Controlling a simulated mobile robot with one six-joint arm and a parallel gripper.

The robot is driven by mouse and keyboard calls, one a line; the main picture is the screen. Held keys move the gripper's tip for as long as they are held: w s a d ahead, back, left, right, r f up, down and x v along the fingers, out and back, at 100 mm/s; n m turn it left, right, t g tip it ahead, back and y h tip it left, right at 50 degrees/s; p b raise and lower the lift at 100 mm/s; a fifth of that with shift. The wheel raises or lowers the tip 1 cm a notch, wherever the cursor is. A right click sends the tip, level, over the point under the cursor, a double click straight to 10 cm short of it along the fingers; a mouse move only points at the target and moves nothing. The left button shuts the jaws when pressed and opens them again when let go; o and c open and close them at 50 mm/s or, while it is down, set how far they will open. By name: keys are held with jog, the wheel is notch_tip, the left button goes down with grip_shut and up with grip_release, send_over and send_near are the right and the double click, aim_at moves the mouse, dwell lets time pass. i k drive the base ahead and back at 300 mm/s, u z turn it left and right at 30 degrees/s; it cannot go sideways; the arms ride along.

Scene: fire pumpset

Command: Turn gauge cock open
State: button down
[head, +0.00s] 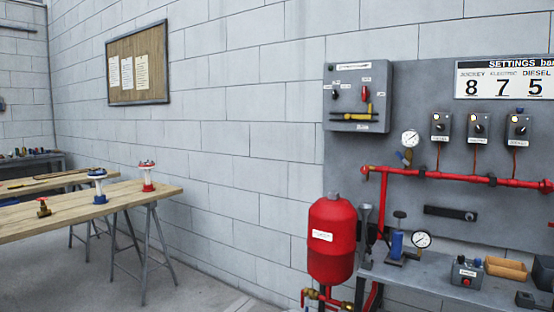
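A round white gauge (410,138) stands on a short riser above the red pipe (455,178) on the grey wall panel. My gripper is not in view, and nothing hides the cock.
A red tank (331,240) with brass fittings stands left of the grey bench (430,282), which holds a blue hand pump (397,244) with a gauge. A control box (358,97) hangs upper left. A wooden trestle table (120,203) stands left; floor between is clear.

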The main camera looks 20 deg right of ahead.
aim_at(397, 154)
jog(key=z, duration=0.35)
jog(key=i, duration=1.15)
jog(key=z, duration=1)
jog(key=i, duration=0.75)
jog(key=z, duration=0.4)
jog(key=k, duration=0.95)
jog(key=z, duration=0.15)
jog(key=i, duration=0.95)
jog(key=u, duration=0.05)
